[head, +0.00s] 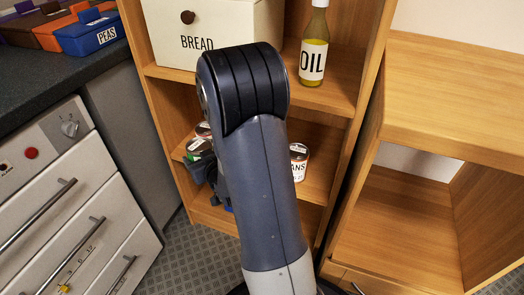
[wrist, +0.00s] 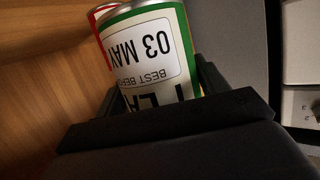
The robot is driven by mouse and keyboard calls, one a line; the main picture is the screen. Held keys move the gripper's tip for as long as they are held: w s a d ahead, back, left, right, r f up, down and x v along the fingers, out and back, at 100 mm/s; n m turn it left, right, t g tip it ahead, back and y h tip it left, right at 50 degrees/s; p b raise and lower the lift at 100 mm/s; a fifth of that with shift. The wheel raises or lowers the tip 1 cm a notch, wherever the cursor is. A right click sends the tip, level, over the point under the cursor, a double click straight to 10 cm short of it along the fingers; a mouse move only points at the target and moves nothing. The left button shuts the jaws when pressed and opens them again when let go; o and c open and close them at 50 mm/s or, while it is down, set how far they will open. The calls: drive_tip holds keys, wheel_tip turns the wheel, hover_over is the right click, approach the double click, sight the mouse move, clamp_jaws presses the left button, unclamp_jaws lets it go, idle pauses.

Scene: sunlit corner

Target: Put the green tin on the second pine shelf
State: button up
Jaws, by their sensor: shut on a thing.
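The green tin (wrist: 147,30) with a white label reading "03 MAY" and "BEST BE…" is between the fingers of my gripper (wrist: 162,88), which is shut on it. In the head view the green tin (head: 198,147) shows at the left edge of the pine shelf (head: 318,172) below the oil bottle's shelf. My gripper (head: 203,170) is mostly hidden there behind my arm. I cannot tell whether the tin touches the shelf board.
A red-labelled tin (wrist: 100,13) stands close behind the green tin. A "…ANS" tin (head: 298,160) stands right on the same shelf. The board above holds a bread box (head: 200,42) and oil bottle (head: 314,50). A drawer unit (head: 75,215) stands left.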

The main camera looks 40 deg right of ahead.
drive_tip(key=d+r+m+h, duration=0.1)
drive_tip(key=d+r, duration=0.2)
drive_tip(key=d, duration=0.5)
drive_tip(key=d+r+m+h, duration=0.1)
drive_tip(key=d+r+h, duration=0.1)
drive_tip(key=d, duration=0.6)
drive_tip(key=f+b, duration=0.1)
drive_tip(key=f, duration=0.2)
drive_tip(key=f+b, duration=0.2)
drive_tip(key=f, duration=0.1)
drive_tip(key=s+f+b, duration=0.1)
drive_tip(key=f, duration=0.3)
drive_tip(key=shift+d, duration=0.3)
drive_tip(key=shift+b, duration=0.35)
drive_tip(key=shift+f+b, duration=0.3)
drive_tip(key=o, duration=1.3)
